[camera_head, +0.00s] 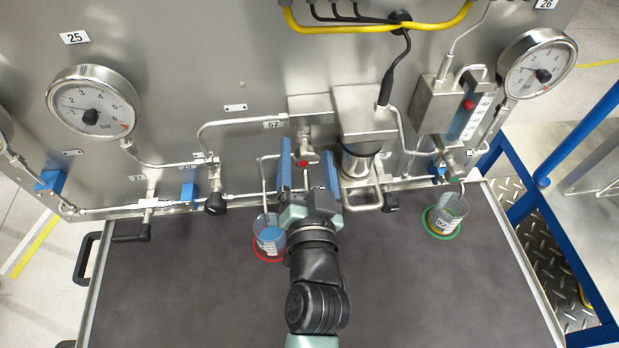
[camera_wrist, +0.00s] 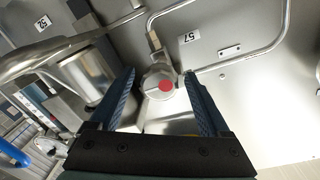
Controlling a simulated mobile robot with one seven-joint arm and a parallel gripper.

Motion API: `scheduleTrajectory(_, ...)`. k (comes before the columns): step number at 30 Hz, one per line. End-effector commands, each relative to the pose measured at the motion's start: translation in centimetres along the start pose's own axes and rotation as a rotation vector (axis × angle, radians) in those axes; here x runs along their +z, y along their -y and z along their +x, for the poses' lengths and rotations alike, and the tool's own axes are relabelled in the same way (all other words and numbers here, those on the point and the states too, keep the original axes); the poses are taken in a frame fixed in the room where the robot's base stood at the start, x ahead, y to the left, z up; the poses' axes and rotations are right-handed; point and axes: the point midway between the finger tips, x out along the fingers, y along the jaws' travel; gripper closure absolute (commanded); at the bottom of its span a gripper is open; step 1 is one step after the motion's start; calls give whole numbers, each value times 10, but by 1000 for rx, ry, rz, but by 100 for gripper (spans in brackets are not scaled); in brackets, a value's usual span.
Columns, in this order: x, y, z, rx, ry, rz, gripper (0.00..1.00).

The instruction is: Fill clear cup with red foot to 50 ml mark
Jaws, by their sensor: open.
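The clear cup with the red foot (camera_head: 268,240) stands on the dark tabletop, just left of my wrist. It holds blue liquid; the level against its marks is too small to read. A thin spout pipe (camera_head: 263,178) comes down above the cup. A round metal knob with a red centre (camera_head: 303,163) sits on the panel below label 57. My gripper (camera_head: 308,158) is open, its two blue fingers on either side of the knob. In the wrist view the knob (camera_wrist: 160,84) shows between the fingers (camera_wrist: 159,76); I cannot tell whether they touch it.
Another clear cup, with a green foot (camera_head: 446,214), stands at the right under a second valve (camera_head: 447,160). A metal cylinder (camera_head: 360,152) is close to my gripper's right. Gauges (camera_head: 94,102) and pipes line the panel. The front tabletop (camera_head: 180,285) is clear.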

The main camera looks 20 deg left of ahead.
Motion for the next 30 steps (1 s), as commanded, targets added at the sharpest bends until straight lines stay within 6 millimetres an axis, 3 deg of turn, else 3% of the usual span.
scheduleTrajectory(18,4,-2,-105,2,2,-1,19)
scheduleTrajectory(24,2,-1,-122,1,1,1,19)
scheduleTrajectory(30,0,0,-126,0,0,1,19)
